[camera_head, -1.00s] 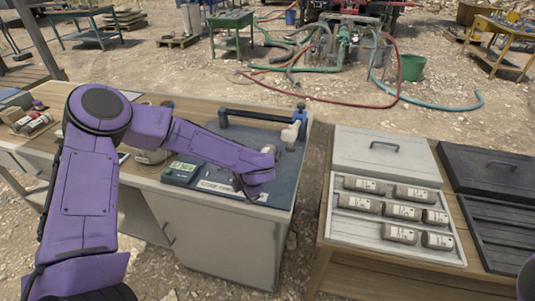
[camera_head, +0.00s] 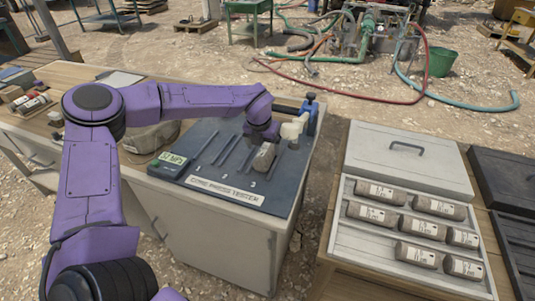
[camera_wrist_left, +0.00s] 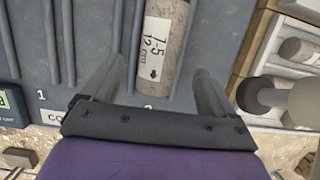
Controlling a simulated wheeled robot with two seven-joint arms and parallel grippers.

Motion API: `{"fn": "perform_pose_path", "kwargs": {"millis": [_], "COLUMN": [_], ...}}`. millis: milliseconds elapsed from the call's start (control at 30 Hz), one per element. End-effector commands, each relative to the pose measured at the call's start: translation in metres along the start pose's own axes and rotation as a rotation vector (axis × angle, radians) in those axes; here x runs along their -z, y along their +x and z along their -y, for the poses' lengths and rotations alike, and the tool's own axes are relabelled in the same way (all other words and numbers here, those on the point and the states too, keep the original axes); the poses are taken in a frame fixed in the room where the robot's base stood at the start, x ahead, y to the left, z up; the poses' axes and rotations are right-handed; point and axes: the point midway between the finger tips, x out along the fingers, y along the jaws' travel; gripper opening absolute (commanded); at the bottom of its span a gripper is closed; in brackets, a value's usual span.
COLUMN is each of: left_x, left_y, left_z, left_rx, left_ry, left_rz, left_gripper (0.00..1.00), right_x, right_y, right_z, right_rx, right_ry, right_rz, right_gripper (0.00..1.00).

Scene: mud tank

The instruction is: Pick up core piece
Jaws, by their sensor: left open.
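The core piece (camera_head: 263,158) is a grey-brown cylinder lying on the dark, slotted top of the core tester (camera_head: 210,170). In the left wrist view the core piece (camera_wrist_left: 163,42) carries a white label reading "7-5" with a down arrow. My left gripper (camera_head: 264,141) is above the core piece in the head view and partly covers its far end. In the left wrist view my left gripper (camera_wrist_left: 158,85) is open, its fingers apart, with the near end of the core between them and a gap on each side. My right gripper is not in view.
A white and blue fitting (camera_head: 300,123) stands close to the right of my left gripper. A white tray (camera_head: 345,235) with several labelled cores is on the wooden table to the right. Its lid (camera_head: 390,165) lies behind. A green display (camera_head: 172,158) is at the tester's left.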

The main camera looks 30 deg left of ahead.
Motion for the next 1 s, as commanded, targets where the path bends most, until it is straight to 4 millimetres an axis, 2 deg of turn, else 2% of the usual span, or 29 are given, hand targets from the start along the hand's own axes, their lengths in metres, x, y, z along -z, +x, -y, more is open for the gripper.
{"fn": "perform_pose_path", "kwargs": {"millis": [100, 233, 333, 500, 567, 700, 767, 800, 1000], "left_x": [-0.007, -0.009, -0.009, -0.009, -0.009, -0.009, -0.009, -0.010, -0.010], "left_y": [0.018, 0.041, 0.048, 0.049, 0.049, 0.049, 0.049, 0.047, 0.047], "left_z": [-0.001, -0.001, 0.000, 0.000, 0.000, 0.000, 0.000, 0.000, 0.000], "left_rx": [-0.004, -0.002, -0.001, 0.000, 0.000, -0.001, -0.001, 0.001, 0.000], "left_ry": [0.002, 0.003, 0.005, 0.005, 0.005, 0.005, 0.005, 0.005, 0.005], "left_rz": [-0.005, -0.004, -0.001, 0.000, 0.000, 0.000, 0.000, 0.003, 0.003], "left_gripper": [0.88, 0.88, 0.88, 0.88, 0.72, 0.26, 0.07, 0.00, 0.00], "right_x": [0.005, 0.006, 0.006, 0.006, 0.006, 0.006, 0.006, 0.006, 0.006], "right_y": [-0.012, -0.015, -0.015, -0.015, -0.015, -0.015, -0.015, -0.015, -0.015], "right_z": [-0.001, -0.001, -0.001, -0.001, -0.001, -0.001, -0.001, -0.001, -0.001], "right_rx": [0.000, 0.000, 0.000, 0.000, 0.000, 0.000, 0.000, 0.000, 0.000], "right_ry": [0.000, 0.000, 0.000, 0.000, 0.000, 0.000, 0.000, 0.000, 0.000], "right_rz": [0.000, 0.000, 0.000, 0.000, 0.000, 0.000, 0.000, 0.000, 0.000], "right_gripper": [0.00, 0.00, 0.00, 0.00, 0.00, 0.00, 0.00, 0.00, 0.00]}}
